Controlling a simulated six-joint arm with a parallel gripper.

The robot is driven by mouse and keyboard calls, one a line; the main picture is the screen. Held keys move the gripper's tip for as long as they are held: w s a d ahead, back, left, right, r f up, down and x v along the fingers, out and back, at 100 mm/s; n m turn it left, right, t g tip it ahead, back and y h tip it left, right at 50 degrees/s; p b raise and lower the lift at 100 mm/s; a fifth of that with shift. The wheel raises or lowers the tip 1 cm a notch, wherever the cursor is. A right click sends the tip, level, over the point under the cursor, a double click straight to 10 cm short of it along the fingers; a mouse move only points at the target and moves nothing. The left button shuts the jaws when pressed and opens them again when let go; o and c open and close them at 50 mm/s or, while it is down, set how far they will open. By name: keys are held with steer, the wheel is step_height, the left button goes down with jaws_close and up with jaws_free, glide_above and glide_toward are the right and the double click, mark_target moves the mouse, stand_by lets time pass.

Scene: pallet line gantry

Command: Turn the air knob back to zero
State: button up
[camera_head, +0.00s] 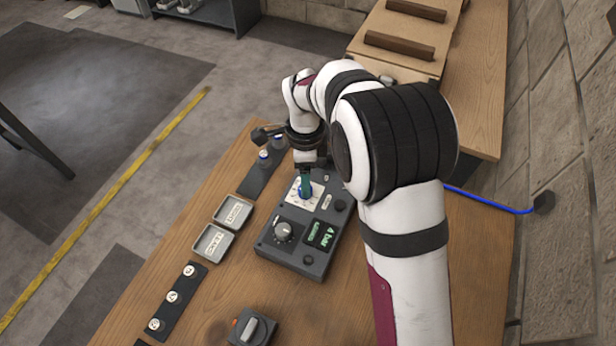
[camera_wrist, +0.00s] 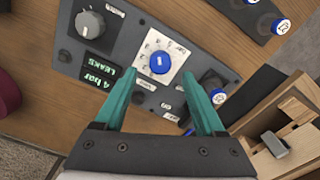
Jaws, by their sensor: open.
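The air knob (camera_wrist: 159,64) is a small blue knob with a white mark on top, set in a white dial plate (camera_wrist: 168,42) with numbers and "bar". In the head view the blue knob (camera_head: 305,191) is partly hidden by my gripper. The dial sits on a dark control box (camera_head: 267,244). My gripper (camera_wrist: 157,74) has teal fingers, spread open, one on each side of the knob. Gaps show between the fingers and the knob, and I cannot tell the height. A green display (camera_wrist: 96,78) reads "4 bar" and "LEAKS". The number the knob points at is too small to read surely.
A larger grey knob (camera_head: 283,232) is on the same box. Two labelled trays (camera_head: 212,243) and dark strips with small round pieces (camera_head: 172,297) lie to the left. A grey switch block (camera_head: 252,328) stands in front. A wooden crate (camera_head: 405,38) is behind.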

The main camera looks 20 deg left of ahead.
step_height(320, 180, down, 4)
steer(key=shift+f, duration=0.1)
steer(key=shift+c, duration=0.4)
jaws_close()
